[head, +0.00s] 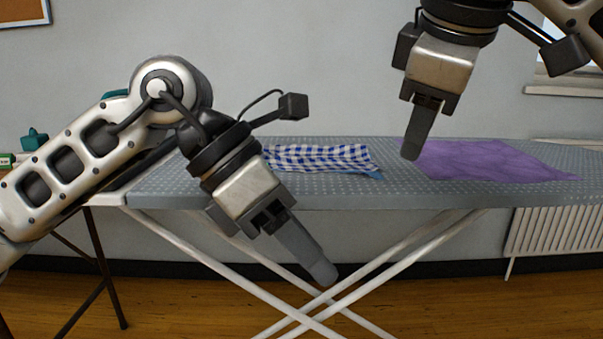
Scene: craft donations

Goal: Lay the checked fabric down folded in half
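The blue and white checked fabric (322,157) lies on the ironing board (400,193), left of its middle. It looks like a narrow strip, with a plain blue bit showing at its right front corner. I cannot tell whether that bit is its underside. My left arm hides its left end. My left gripper (318,268) points down in front of the board, nearer to me than the fabric and apart from it. My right gripper (411,150) points down, right of the fabric, at the purple cloth's left edge in the picture. Each gripper's fingers overlap in this view. I see nothing held.
A flat purple cloth (490,160) lies on the right part of the board. White crossed legs (345,295) stand below it. A dark-legged table with green items (33,139) is at the far left. A radiator (555,231) is at the right wall.

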